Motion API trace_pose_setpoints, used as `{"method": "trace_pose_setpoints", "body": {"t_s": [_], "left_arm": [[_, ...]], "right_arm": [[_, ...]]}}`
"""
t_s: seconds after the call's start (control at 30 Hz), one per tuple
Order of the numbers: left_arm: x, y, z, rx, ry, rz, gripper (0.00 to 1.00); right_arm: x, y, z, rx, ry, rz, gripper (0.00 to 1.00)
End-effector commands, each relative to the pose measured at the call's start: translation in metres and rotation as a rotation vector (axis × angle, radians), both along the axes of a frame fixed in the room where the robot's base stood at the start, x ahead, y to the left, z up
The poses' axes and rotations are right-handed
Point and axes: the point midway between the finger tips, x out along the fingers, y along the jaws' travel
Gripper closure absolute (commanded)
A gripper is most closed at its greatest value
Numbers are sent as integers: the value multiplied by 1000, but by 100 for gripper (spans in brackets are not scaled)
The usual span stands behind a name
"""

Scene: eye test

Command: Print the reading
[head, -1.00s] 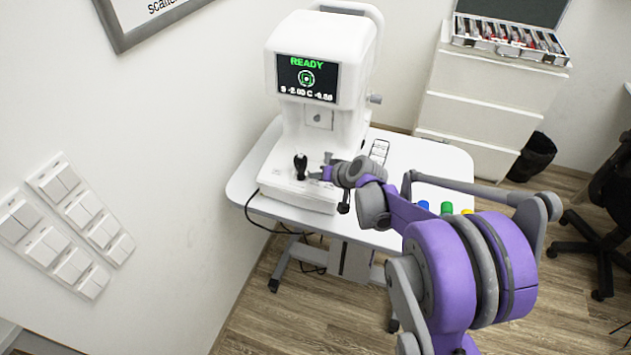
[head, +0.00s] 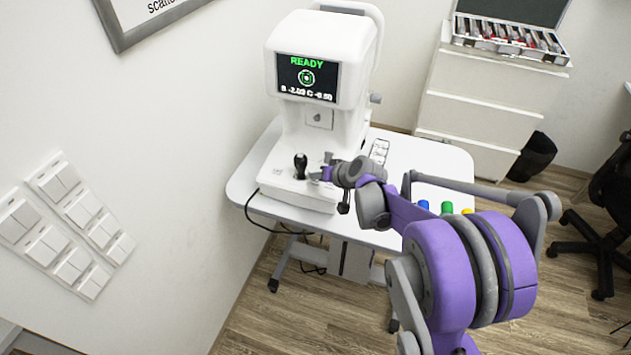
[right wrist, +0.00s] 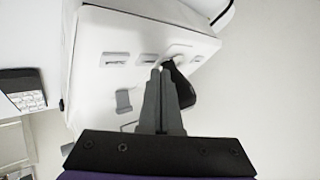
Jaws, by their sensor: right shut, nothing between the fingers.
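The white eye-testing machine (head: 322,60) stands on a small white table. Its screen (head: 307,78) shows green READY, a ring target and a line of S and C figures too blurred to read surely. A black joystick (head: 300,165) rises from its base (head: 290,190). My right gripper (head: 318,174) is at the base, just right of the joystick. In the right wrist view the gripper (right wrist: 160,72) is shut and empty, its tips over the base's panel (right wrist: 92,40) with several small keys. I cannot tell whether the tips touch a key. My left gripper is out of view.
A keypad-like thing (head: 379,152) and several coloured caps (head: 447,207) are on the table (head: 440,165). A black cable (head: 262,222) hangs from its front left. White drawers (head: 485,95) carry an open lens case (head: 510,40). Wall switches (head: 70,225) are at left, a black chair (head: 605,215) at right.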

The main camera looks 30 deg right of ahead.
Motion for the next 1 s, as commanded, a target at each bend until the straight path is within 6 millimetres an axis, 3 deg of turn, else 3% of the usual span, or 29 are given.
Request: {"method": "trace_pose_setpoints", "body": {"t_s": [1.0], "left_arm": [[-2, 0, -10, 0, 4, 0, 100]], "right_arm": [[1, -1, -12, 0, 0, 0, 100]]}}
